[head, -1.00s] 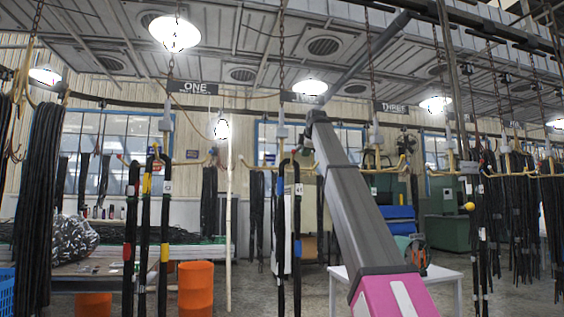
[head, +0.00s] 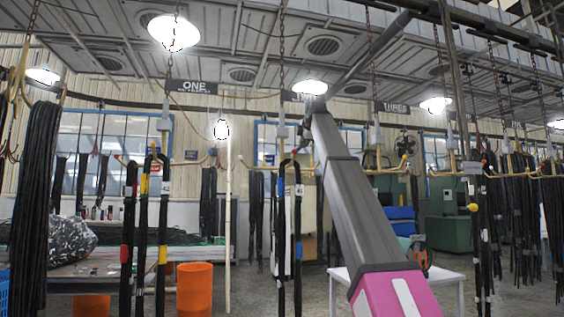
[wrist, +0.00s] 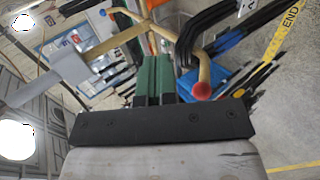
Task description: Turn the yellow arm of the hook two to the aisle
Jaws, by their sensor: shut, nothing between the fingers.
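Hook two hangs below a sign half covered by my arm in the head view; its pale grey block (head: 282,131) shows there. Its yellow arms (head: 306,171) spread below, partly behind my arm. In the wrist view a yellow arm bends down to a red ball tip (wrist: 201,91), just right of my fingers. A straight yellow bar (wrist: 112,46) runs to a grey block at left. My gripper (wrist: 153,62), with green fingers, is shut and empty close to these bars; I cannot tell whether it touches them. In the head view it is small beside the hook.
Black hoses (head: 298,220) with coloured bands hang from hook two. More hoses (head: 143,225) hang from hook one at left, and bundles at right. A white table (head: 445,275) and an orange bin (head: 195,288) stand on the floor. Floor shows at right in the wrist view.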

